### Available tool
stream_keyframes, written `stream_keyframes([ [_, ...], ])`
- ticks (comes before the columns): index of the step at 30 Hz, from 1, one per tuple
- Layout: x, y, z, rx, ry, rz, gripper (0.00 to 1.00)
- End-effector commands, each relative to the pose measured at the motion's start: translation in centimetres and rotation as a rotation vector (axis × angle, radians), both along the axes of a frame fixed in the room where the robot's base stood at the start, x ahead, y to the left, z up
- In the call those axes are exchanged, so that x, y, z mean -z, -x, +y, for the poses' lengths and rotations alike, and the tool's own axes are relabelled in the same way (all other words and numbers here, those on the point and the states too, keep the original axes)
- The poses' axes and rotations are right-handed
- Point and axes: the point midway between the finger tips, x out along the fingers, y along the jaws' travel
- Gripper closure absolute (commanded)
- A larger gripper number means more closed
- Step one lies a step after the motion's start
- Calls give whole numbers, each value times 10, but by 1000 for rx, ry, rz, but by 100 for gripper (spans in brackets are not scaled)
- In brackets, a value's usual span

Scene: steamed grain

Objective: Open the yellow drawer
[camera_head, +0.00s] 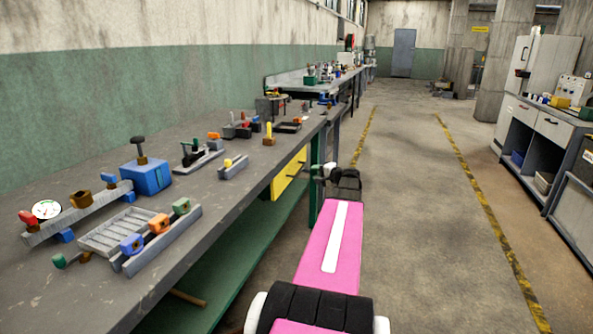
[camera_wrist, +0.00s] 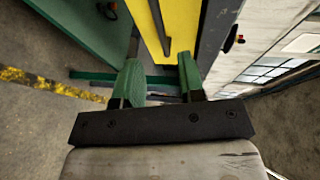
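The yellow drawer (camera_head: 288,174) sits under the front edge of the grey workbench and looks shut, its front facing the aisle. A dark bar handle runs along it. My gripper (camera_head: 319,171) is just to the right of the drawer front, small and partly hidden by my wrist. In the wrist view, my gripper (camera_wrist: 160,60) shows two green fingers spread apart with nothing clamped between them. The yellow drawer front (camera_wrist: 183,22) and its dark handle (camera_wrist: 158,25) lie ahead. The handle's near end appears between the fingertips; I cannot tell the remaining depth or any contact.
The workbench top (camera_head: 60,195) carries several tools and blocks, including a blue box (camera_head: 146,176). A green lower shelf (camera_head: 235,262) runs beneath it. The aisle floor (camera_head: 410,220) is clear. White cabinets (camera_head: 548,125) stand at the right.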

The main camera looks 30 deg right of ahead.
Motion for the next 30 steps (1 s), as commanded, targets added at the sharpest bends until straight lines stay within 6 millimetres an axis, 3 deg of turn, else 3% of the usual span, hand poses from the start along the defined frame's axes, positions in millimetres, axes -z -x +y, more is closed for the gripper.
stream_keyframes([
  [15, 16, -80, 24, -2, 0, 0, 64],
  [21, 18, -92, 29, 0, 0, 1, 64],
  [30, 18, -94, 30, 0, 0, 1, 64],
])
